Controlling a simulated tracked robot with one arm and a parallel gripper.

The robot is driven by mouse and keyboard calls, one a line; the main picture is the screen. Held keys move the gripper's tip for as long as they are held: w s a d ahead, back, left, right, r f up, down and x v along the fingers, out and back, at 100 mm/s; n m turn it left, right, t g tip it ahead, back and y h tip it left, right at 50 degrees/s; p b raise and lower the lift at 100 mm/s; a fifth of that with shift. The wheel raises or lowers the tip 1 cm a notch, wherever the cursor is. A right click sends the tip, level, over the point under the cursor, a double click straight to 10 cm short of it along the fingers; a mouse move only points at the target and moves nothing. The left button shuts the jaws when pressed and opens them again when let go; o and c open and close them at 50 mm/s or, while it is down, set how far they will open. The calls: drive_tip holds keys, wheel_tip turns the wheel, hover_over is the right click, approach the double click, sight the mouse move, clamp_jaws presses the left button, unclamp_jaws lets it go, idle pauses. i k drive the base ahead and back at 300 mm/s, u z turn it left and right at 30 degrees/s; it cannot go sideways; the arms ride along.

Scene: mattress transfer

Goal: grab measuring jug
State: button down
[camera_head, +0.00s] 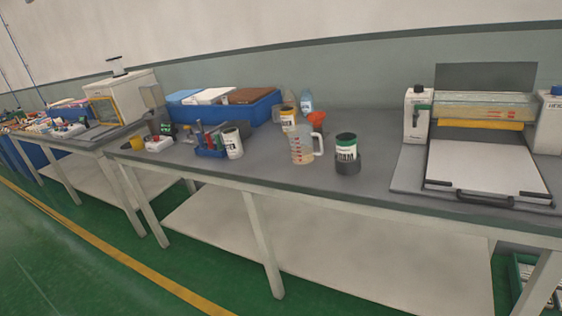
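The measuring jug (302,147) is clear with a handle on its right side. It stands upright on the grey table (290,178), near the front edge. A jar with a green and white label and a dark base (347,152) stands to its right. A white can (232,143) stands to its left, and another can with a yellow band (289,117) and an orange funnel (317,121) are behind it. My gripper does not show in this view, so its state and its distance from the jug cannot be seen.
A blue organiser (209,149) is at left. A press-like machine (484,165) fills the right end. The green floor (90,262) in front of the table is clear. A lower shelf (330,252) runs under the table.

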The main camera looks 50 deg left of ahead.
sight(301, 143)
drive_tip(key=u, duration=0.1)
drive_tip(key=k, duration=0.2)
drive_tip(key=u, duration=1.05)
drive_tip(key=i, duration=1)
drive_tip(key=k, duration=0.5)
drive_tip(key=z, duration=0.55)
drive_tip(key=i, duration=1.4)
drive_tip(key=u, duration=0.6)
